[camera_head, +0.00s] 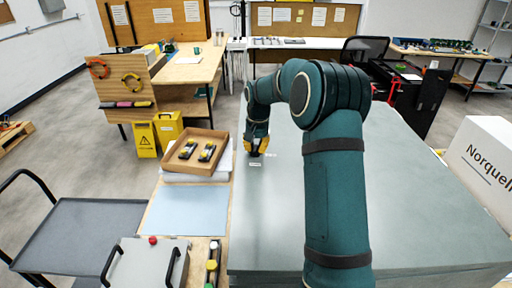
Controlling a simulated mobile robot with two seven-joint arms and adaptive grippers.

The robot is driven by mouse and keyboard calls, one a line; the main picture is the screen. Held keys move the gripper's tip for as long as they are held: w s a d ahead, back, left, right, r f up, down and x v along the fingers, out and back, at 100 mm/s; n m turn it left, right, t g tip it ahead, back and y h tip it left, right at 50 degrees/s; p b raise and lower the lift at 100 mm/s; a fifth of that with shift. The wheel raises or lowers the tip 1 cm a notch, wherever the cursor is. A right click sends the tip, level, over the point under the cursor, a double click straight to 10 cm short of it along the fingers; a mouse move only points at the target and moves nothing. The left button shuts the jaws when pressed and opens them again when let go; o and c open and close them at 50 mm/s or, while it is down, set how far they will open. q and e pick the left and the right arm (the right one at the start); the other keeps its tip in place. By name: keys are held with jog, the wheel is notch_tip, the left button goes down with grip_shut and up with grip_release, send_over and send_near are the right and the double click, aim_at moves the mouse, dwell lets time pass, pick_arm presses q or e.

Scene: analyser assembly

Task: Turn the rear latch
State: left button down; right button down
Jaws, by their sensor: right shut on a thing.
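The analyser is a large grey-green box (425,195) with a broad flat top that fills the middle and right. My right gripper (256,151), dark with yellow parts, reaches down to the far left part of this top. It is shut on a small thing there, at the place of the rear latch. The gripper hides the latch almost fully, so I cannot tell how far it is turned. A small white label (255,164) lies just in front of the gripper. My left gripper is out of view.
Left of the analyser, a bench holds a wooden tray (222,142) with two black-and-yellow parts, a pale blue mat (187,211) and a grey case (146,265) with black handles. A grey cart (80,235) stands far left. A white box (480,155) stands right.

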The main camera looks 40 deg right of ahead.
aim_at(258, 154)
jog(key=shift+r+n, duration=0.1)
jog(key=shift+n, duration=0.8)
jog(key=c, duration=1)
grip_release()
jog(key=shift+o, duration=0.2)
notch_tip(258, 154, up, 12)
jog(key=s, duration=0.1)
jog(key=shift+s, duration=0.1)
